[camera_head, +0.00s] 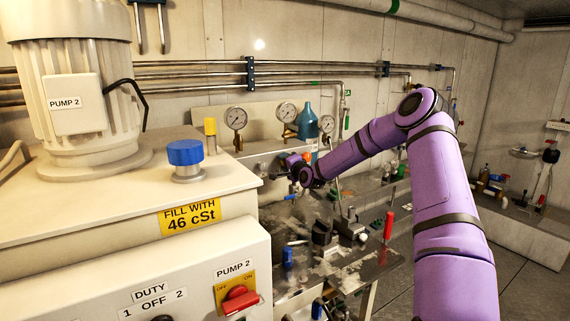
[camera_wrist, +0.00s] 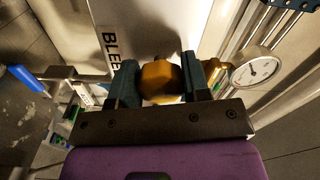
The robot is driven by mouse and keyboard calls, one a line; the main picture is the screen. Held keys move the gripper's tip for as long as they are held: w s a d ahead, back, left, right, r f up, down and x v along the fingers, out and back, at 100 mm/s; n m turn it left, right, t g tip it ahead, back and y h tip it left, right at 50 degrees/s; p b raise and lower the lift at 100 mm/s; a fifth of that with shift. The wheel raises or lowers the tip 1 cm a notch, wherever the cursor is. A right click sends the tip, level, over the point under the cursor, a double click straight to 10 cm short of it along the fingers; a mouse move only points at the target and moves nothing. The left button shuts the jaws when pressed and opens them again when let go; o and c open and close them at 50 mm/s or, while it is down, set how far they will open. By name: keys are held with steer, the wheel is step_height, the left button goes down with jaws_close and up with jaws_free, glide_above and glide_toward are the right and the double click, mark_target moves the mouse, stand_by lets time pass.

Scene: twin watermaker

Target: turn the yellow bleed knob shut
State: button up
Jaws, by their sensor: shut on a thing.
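The yellow bleed knob (camera_wrist: 160,78) is faceted and orange-yellow in the dim light. In the wrist view it sits between the two dark fingers of my gripper (camera_wrist: 160,80), which is shut on it. A white plate with a black label reading "BLEE" (camera_wrist: 110,45) is just beyond the knob, partly hidden by the left finger. In the head view my gripper (camera_head: 293,162) is at the far end of my purple arm, close to the back panel. There the knob cannot be made out.
A pressure gauge (camera_wrist: 254,67) is close to the right of my gripper. In the head view a blue bottle (camera_head: 307,122) stands behind the gripper, and a cluttered workbench (camera_head: 340,275) with a red-handled lever (camera_head: 388,226) lies below. The pump 2 unit (camera_head: 75,100) fills the left.

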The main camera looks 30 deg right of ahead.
steer(key=o, duration=0.9)
steer(key=shift+s, duration=0.1)
steer(key=s, duration=1)
steer(key=shift+s+d, duration=0.2)
steer(key=shift+s, duration=0.15)
